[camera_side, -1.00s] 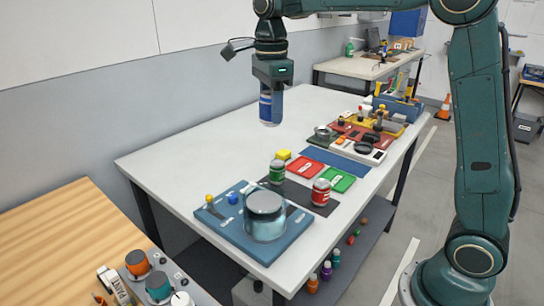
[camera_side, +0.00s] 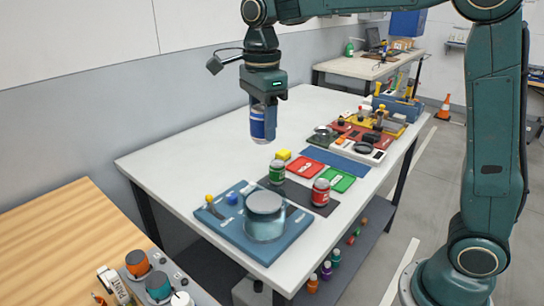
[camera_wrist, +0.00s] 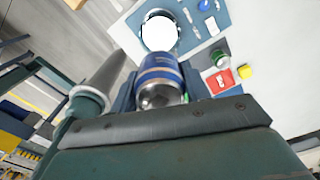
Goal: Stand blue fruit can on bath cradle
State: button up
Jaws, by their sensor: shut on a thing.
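My gripper (camera_side: 264,110) is shut on the blue fruit can (camera_side: 258,124) and holds it upright in the air above the white table. The blue can also shows between the jaws in the wrist view (camera_wrist: 160,80). The glassy round bath (camera_side: 265,216) stands on a blue base plate (camera_side: 223,234) at the table's near end, lower than the can and apart from it. In the wrist view the top of the bath (camera_wrist: 159,32) is a bright white disc. I cannot make out a separate cradle inside it.
A green can (camera_side: 277,172) and a red can (camera_side: 321,192) stand on a dark mat beside the bath. Red (camera_side: 305,166) and green (camera_side: 338,180) trays and a yellow block (camera_side: 283,155) lie behind them. The table's left side is clear.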

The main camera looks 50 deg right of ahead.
aim_at(263, 137)
notch_tip(263, 137, down, 16)
jog(key=shift+r, duration=0.1)
dwell(0.8)
jog(key=o, duration=1.1)
jog(key=shift+c, duration=0.2)
notch_tip(263, 137, up, 12)
jog(key=shift+f, duration=0.1)
jog(key=shift+r, duration=0.2)
dwell(0.4)
